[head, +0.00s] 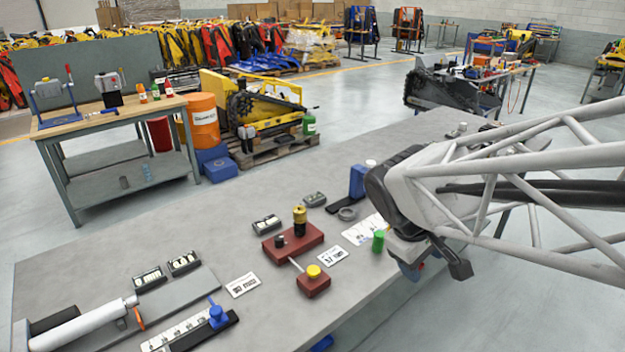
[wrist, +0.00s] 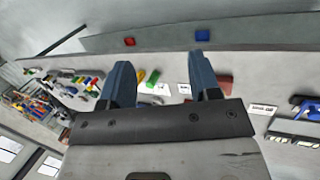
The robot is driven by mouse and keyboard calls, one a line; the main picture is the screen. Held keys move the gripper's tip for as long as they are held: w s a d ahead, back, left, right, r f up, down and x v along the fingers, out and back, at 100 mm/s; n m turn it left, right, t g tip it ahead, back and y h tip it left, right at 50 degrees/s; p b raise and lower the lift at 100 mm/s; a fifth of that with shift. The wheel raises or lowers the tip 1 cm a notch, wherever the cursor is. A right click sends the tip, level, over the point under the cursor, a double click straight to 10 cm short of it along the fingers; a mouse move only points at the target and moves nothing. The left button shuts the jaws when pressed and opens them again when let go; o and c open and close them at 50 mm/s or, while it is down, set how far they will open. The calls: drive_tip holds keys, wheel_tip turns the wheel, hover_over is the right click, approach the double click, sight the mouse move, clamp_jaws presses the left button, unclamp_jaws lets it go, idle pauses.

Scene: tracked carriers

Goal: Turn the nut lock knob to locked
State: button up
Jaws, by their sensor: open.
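No knob carries a readable lock marking, so I cannot tell for certain which one is the nut lock knob. A yellow knob (head: 313,271) with a thin pale lever sits on a small red-brown block (head: 314,286) near the bench's front edge. A blue knob (head: 217,316) stands on a black bar at the lower left. A larger red-brown block (head: 293,246) bears a brass cylinder and a black knob. My gripper (head: 415,268) is right of these, partly hidden by its own wrist. In the wrist view its blue fingers (wrist: 162,64) are apart with nothing held between them.
The grey bench (head: 130,232) also bears a green cylinder (head: 378,241), a blue upright block (head: 357,181), white label cards (head: 242,285) and small displays (head: 184,263). A white cylindrical tool (head: 85,324) lies lower left.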

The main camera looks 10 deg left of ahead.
drive_tip(key=w+a+f+n+t+h, duration=0.1)
drive_tip(key=w+a+f+n+h, duration=0.2)
drive_tip(key=w+a+n, duration=0.5)
drive_tip(key=n+t, duration=0.9)
drive_tip(key=n, duration=0.5)
approach(278, 238)
drive_tip(key=shift+w+d+f+h, duration=0.15)
drive_tip(key=shift+w+f, duration=0.05)
drive_tip(key=shift+w, duration=0.25)
drive_tip(key=shift+w+d+f+h, duration=0.15)
drive_tip(key=shift+w+f, duration=0.05)
drive_tip(key=shift+w, duration=0.3)
drive_tip(key=shift+w, duration=0.1)
drive_tip(key=shift+x, duration=3.8)
drive_tip(key=shift+d+f, duration=0.1)
drive_tip(key=shift+c, duration=0.5)
